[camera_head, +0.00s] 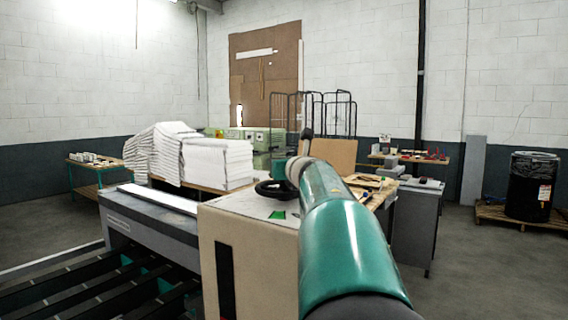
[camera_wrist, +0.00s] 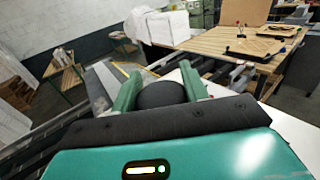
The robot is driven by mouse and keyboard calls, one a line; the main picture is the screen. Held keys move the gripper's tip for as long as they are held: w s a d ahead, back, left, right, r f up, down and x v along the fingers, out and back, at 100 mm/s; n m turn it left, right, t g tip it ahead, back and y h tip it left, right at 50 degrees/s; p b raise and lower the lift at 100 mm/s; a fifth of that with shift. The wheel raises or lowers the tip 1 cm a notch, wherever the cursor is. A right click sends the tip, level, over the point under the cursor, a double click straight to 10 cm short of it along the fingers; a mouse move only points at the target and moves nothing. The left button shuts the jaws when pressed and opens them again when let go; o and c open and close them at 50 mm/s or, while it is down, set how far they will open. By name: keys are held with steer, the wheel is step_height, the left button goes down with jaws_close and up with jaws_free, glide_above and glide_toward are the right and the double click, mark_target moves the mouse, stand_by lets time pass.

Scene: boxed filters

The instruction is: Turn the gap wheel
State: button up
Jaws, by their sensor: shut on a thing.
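The gap wheel (camera_head: 275,188) is a black ring on top of the beige cabinet (camera_head: 255,250) in the head view, partly hidden behind my arm. In the wrist view a dark rounded part, which I take to be of the gap wheel (camera_wrist: 161,94), sits between the two green fingers of my gripper (camera_wrist: 160,85). My gripper is shut on it, one finger on each side. The wheel's lower parts are hidden by my gripper's body. In the head view my arm reaches forward over the cabinet and hides the fingers.
A long grey machine with dark slats (camera_head: 90,290) lies left of the cabinet. A white pleated stack (camera_head: 215,163) stands behind it. A wooden worktable (camera_wrist: 222,47) with small items is beyond the wheel. A black drum (camera_head: 530,188) on a pallet stands far right, with open floor before it.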

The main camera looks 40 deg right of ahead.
steer(key=shift+w+a+n+t+y, duration=0.1)
steer(key=shift+n+t+y, duration=0.2)
steer(key=shift+n+y, duration=0.7)
steer(key=shift+w+a+n+t+y, duration=0.1)
steer(key=shift+n+t+y, duration=0.35)
steer(key=shift+y, duration=0.95)
steer(key=shift+s+n+y, duration=0.1)
steer(key=shift+n+y, duration=0.2)
steer(key=shift+n, duration=0.05)
steer(key=shift+a+n+y, duration=0.1)
steer(key=shift+n+y, duration=0.2)
steer(key=shift+y, duration=0.2)
